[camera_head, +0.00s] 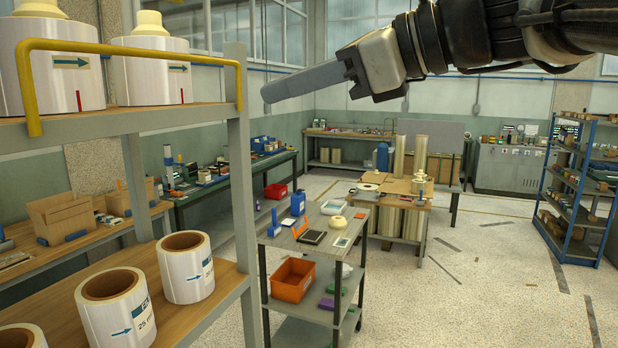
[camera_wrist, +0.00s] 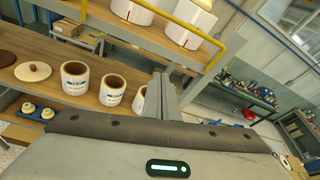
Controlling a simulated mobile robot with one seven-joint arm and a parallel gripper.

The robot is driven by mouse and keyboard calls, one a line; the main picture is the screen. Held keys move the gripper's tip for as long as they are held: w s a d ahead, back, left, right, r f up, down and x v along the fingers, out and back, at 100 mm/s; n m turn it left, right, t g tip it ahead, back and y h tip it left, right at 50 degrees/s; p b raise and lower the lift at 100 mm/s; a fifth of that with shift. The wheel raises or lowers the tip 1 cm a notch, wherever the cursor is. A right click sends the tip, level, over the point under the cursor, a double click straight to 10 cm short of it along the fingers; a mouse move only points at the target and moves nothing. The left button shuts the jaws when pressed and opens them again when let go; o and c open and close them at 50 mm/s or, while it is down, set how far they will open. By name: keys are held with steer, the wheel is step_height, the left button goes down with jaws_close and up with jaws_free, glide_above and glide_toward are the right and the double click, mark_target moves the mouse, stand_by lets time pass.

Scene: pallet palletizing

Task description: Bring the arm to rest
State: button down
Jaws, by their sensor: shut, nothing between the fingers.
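My arm reaches in from the top right of the head view. My gripper (camera_head: 268,94) points left, with its long grey fingers together and nothing between them. It hangs in the air to the right of the shelf rack (camera_head: 240,170), apart from it. In the wrist view my gripper (camera_wrist: 166,80) shows its fingers closed, in front of the rack's shelves. The fingers partly cover one of the white rolls there.
Labelled rolls (camera_head: 190,268) stand on the rack's lower shelf, and larger ones (camera_head: 150,75) on its upper shelf behind a yellow rail (camera_head: 130,48). A grey cart (camera_head: 310,235) with an orange bin (camera_head: 293,280) stands below. Open floor lies at the right.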

steer(key=s+d+f+n+h, duration=0.4)
steer(key=d+f+n, duration=0.1)
steer(key=f, duration=0.6)
steer(key=s+d+f+n+g+h, duration=0.1)
steer(key=s+d+f+n+h, duration=0.2)
steer(key=f, duration=0.9)
steer(key=s+d+f+n+h, duration=0.4)
steer(key=d+f+n+h, duration=0.2)
steer(key=f+n, duration=0.6)
steer(key=d, duration=0.2)
steer(key=shift+s+d+f, duration=0.25)
steer(key=shift+s+d, duration=0.05)
